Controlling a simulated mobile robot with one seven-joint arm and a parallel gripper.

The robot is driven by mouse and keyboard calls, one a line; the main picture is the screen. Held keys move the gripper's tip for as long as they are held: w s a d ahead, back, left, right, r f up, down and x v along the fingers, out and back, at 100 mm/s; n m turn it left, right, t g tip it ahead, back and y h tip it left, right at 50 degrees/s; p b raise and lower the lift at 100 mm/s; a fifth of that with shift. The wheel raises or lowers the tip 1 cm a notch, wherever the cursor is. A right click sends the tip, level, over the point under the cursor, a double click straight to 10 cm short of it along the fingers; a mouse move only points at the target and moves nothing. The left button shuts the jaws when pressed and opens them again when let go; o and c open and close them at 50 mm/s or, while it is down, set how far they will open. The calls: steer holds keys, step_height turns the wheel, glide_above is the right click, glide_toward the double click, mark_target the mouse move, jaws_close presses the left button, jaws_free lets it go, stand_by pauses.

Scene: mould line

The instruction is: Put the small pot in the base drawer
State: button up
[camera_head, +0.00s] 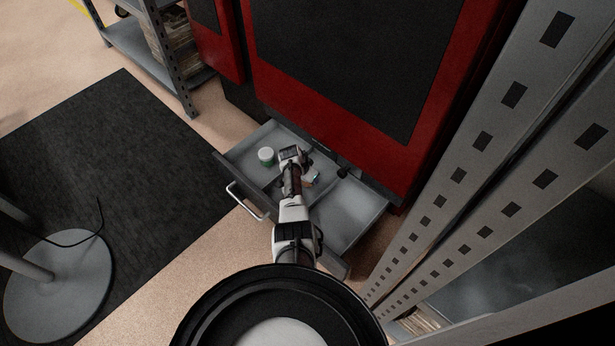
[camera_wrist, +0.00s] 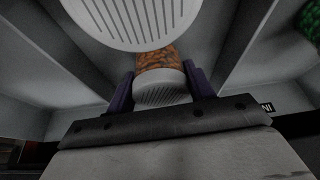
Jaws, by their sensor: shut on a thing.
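The base drawer (camera_head: 352,208) is pulled open at the foot of the red machine, with grey dividers inside. My gripper (camera_head: 308,176) is at the drawer, over its middle. In the wrist view my gripper (camera_wrist: 160,88) has its dark fingers on both sides of a small pot (camera_wrist: 155,60) with an orange-brown band and a pale ribbed end, and is shut on it. In the head view my arm mostly hides this pot; whether it touches the drawer floor I cannot tell.
A white pot with a green band (camera_head: 266,156) stands in the drawer's left part. A large pale ribbed disc (camera_wrist: 135,18) is close to the held pot. Grey perforated shelving posts (camera_head: 455,185) rise at the right. A black mat (camera_head: 110,190) covers the floor at left.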

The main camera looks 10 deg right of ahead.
steer(key=shift+f, duration=0.15)
steer(key=o, duration=1.1)
steer(key=shift+o, duration=0.2)
steer(key=shift+s+a+r+p, duration=0.1)
steer(key=shift+r+p, duration=0.35)
steer(key=shift+r, duration=0.1)
steer(key=p+v, duration=1.1)
steer(key=p, duration=0.1)
steer(key=shift+r, duration=0.1)
